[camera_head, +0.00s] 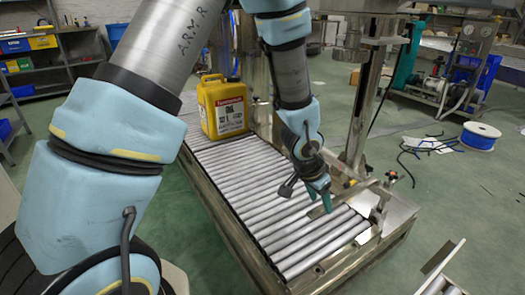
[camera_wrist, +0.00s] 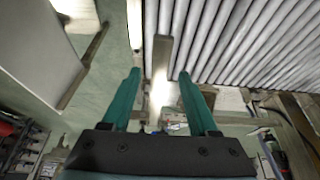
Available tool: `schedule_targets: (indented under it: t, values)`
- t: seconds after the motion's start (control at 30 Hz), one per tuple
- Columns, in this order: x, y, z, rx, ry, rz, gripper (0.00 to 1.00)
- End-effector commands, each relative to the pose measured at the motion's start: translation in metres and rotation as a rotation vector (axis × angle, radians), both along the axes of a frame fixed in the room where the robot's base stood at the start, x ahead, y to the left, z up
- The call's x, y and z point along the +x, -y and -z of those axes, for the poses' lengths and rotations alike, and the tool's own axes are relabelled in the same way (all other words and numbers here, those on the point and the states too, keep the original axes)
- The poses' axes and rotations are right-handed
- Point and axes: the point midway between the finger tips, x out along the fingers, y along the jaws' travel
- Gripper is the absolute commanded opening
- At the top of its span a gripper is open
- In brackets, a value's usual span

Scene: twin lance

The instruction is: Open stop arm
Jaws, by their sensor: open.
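The stop arm (camera_head: 351,195) is a flat metal bar lying across the near end of the roller conveyor, running from beside the metal post out over the rollers. In the wrist view the bar (camera_wrist: 161,62) shows between my two teal fingers, with a visible gap on each side. My gripper (camera_head: 319,198) is open and points down at the bar's free end above the rollers. In the wrist view my gripper (camera_wrist: 158,80) holds nothing. I cannot tell how deep the bar sits between the fingers, and the fingers hide part of it in the head view.
A yellow oil canister (camera_head: 223,108) stands upright on the roller conveyor (camera_head: 262,181), farther back. A metal post (camera_head: 362,95) rises at the conveyor's right side, close to my gripper. A blue cable spool (camera_head: 479,136) and loose cables lie on the floor at right.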

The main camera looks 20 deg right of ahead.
Motion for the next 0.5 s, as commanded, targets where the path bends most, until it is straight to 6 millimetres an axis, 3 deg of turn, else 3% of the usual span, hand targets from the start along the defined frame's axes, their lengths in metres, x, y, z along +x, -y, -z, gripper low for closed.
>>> schedule_targets:
  t: [0.03,0.5]
  values:
    - [0.000,-0.004,-0.015,-0.002,0.002,-0.003,0.60]
    - [-0.004,-0.039,-0.094,0.006,0.003,-0.017,0.60]
